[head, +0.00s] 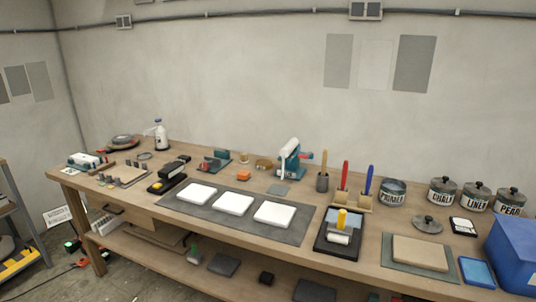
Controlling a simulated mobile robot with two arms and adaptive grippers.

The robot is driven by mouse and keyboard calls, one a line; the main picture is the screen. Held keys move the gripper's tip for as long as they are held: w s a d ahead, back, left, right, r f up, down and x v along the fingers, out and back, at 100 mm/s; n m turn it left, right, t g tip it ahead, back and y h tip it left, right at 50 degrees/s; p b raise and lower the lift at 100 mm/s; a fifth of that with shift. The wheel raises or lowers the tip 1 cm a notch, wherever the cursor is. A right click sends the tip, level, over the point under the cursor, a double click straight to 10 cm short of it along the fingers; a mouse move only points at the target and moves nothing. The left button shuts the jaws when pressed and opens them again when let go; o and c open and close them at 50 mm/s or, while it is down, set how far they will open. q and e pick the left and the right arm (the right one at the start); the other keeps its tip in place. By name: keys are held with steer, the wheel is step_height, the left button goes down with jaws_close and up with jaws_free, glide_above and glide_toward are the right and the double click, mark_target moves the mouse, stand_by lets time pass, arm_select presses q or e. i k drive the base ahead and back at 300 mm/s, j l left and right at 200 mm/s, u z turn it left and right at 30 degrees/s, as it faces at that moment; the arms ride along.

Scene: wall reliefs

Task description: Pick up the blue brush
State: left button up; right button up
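The blue brush (369,179) stands upright on the workbench, right of the middle in the head view. Its lower end is in or behind a small wooden holder (362,206), so its tip is hidden. A similar red brush (345,175) stands just to its left. Neither of my grippers is in view.
The long wooden workbench (330,258) runs along the wall. A dark cup with a wooden-handled tool (323,172) is left of the brushes, and a labelled tin (392,193) is close on the right. A roller tray (338,247) lies in front. A blue bin (512,255) stands at the right end.

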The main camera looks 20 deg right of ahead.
mark_target(370, 170)
steer(key=z, duration=1.35)
steer(key=i+l+u, duration=0.25)
steer(key=l, duration=0.4)
steer(key=i+l+u, duration=0.3)
steer(key=l, duration=0.4)
steer(key=i+l+u, duration=0.1)
steer(key=l, duration=0.3)
steer(key=i, duration=0.1)
